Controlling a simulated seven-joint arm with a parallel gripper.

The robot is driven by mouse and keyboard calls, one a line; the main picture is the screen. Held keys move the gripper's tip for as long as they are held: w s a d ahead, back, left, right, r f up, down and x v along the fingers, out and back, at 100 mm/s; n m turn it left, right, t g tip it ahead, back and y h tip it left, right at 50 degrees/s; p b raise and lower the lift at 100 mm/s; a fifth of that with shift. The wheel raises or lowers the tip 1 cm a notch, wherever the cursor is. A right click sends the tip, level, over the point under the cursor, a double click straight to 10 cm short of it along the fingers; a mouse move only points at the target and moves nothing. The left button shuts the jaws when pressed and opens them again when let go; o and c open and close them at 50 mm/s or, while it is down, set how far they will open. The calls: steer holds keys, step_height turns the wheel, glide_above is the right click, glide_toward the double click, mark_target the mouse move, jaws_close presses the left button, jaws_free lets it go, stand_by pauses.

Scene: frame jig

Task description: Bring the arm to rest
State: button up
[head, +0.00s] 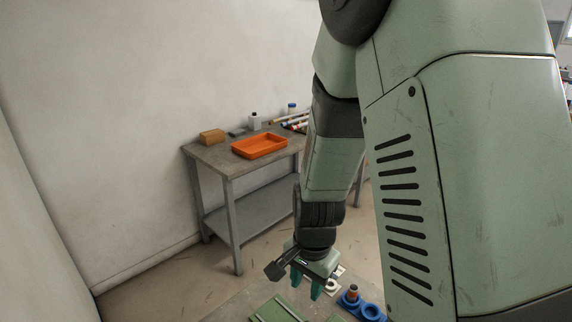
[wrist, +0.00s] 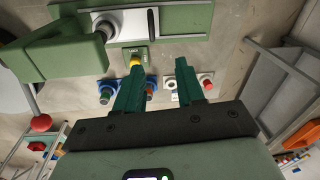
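My gripper (head: 306,291) hangs fingers down over the near work surface in the head view. In the wrist view its two teal fingers (wrist: 159,64) stand apart, with nothing visible held between them. A green jig fixture (wrist: 180,50) lies past the fingertips, and part of it shows at the bottom of the head view (head: 275,309). Blue holders with coloured pegs (wrist: 107,90) sit near the fingers; one blue piece (head: 349,303) is right of my gripper in the head view. A white piece with a ring (wrist: 172,83) lies by the right finger. My arm hides part of the surface.
A grey side table (head: 215,152) stands against the wall, holding an orange tray (head: 260,146), a tan block (head: 212,136), a small white bottle (head: 255,122) and several rods (head: 291,122). Floor (head: 170,278) is clear left of my arm.

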steer(key=s+d+r+n+t, duration=0.1)
steer(key=s+d+r+n, duration=0.1)
steer(key=r, duration=0.6)
steer(key=s+d+r+n+t, duration=0.1)
steer(key=s+r+n, duration=0.1)
steer(key=r, duration=0.6)
steer(key=s+d+r+n+t, duration=0.2)
steer(key=s+d+r+n, duration=0.1)
steer(key=s+r, duration=0.7)
steer(key=shift+s+d+r+n+t, duration=0.25)
steer(key=shift+s+d+n, duration=0.2)
steer(key=shift+s, duration=0.25)
